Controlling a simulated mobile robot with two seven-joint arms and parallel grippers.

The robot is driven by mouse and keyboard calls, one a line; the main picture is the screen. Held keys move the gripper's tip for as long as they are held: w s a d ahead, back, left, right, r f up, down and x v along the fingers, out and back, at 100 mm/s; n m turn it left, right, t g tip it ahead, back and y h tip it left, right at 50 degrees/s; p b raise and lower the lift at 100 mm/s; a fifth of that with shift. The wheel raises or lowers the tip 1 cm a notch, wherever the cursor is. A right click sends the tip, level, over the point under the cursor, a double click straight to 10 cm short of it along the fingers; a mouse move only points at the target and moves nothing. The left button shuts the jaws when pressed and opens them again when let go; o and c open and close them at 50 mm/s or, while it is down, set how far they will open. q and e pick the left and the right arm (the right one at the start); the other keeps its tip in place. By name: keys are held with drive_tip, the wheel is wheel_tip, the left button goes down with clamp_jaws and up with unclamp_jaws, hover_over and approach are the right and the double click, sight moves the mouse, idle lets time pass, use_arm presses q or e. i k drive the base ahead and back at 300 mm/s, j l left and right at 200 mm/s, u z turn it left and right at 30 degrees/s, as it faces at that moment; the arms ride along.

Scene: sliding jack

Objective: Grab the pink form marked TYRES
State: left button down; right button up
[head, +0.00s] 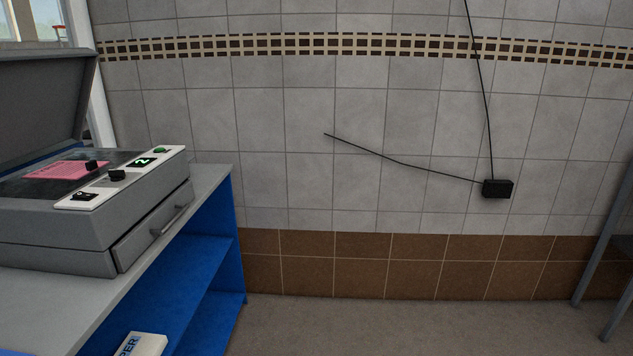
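A flat pink sheet (67,170) lies on the dark glass of a grey copier-like machine (60,232) at the left. The machine's lid (42,105) stands raised behind it. No marking can be read on the sheet from here, and a black knob covers a bit of its right end. Neither of my grippers is in view.
The machine stands on a grey counter (215,185) over blue shelves (205,290). Its white control panel (125,177) has black knobs and a lit green display. A white pack (142,344) sits low at the front. A black wall box (497,189) has cables.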

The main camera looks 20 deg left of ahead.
sight(75, 170)
drive_tip(key=i+u, duration=0.2)
drive_tip(key=u, duration=0.2)
drive_tip(key=i+l+u, duration=0.1)
drive_tip(key=u, duration=0.35)
drive_tip(key=i+l+u, duration=0.15)
drive_tip(key=u, duration=0.25)
drive_tip(key=i+l+u, duration=0.2)
drive_tip(key=u, duration=0.3)
drive_tip(key=i+l+u, duration=0.2)
drive_tip(key=l+u, duration=0.25)
drive_tip(key=i+l+u, duration=0.15)
drive_tip(key=u, duration=0.35)
drive_tip(key=l+u, duration=0.45)
